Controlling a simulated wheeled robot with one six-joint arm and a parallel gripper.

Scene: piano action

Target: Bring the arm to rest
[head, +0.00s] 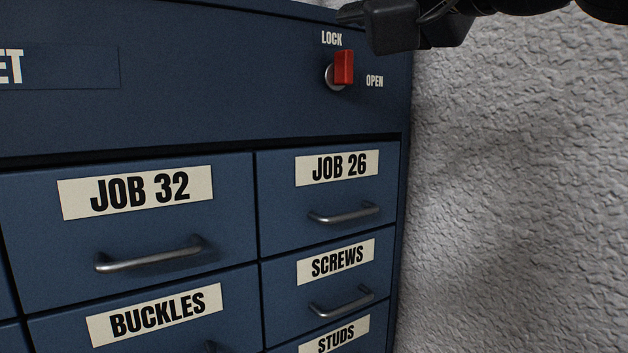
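My gripper (362,20) is at the top of the head view, above and slightly right of a red lock lever (344,67). It is dark and seen from the side. I cannot tell whether its fingers are open or shut, and no held thing shows. My arm runs from it to the top right corner. The red lever stands upright on a round silver base, between the LOCK and OPEN labels, pointing up toward LOCK. The gripper appears apart from the lever.
A blue drawer cabinet (200,70) fills the left and middle. Its drawers, labelled JOB 32 (225,240), JOB 26 (280,220), BUCKLES, SCREWS and STUDS, look shut, with protruding metal handles. A rough grey wall (520,200) stands at the right, close to the cabinet's side.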

